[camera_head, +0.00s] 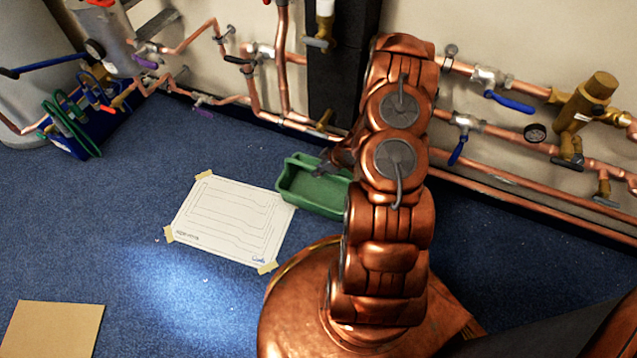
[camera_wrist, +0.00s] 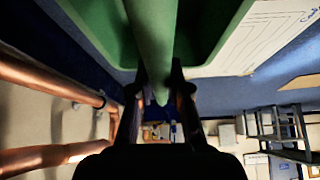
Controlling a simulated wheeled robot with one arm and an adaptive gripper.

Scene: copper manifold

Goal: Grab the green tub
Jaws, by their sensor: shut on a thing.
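The green tub (camera_head: 312,188) shows in the camera_head view at the middle, beside the right edge of the taped paper sheet. It is open-topped and looks empty in its visible part. My arm hides its right end. My gripper (camera_head: 328,160) is at the tub's far rim, partly hidden by my arm. In the camera_wrist view the tub (camera_wrist: 105,25) fills the top, and one green wall runs between the two dark fingers of my gripper (camera_wrist: 161,80). The gripper is shut on this wall. I cannot tell whether the tub touches the floor.
The white sheet (camera_head: 232,220) lies taped on the blue carpet. Copper pipes (camera_head: 500,180) with valves run along the wall behind. A blue crate (camera_head: 75,142) with tools stands at the left. A brown board (camera_head: 52,328) lies at the front left. The carpet between is mostly clear.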

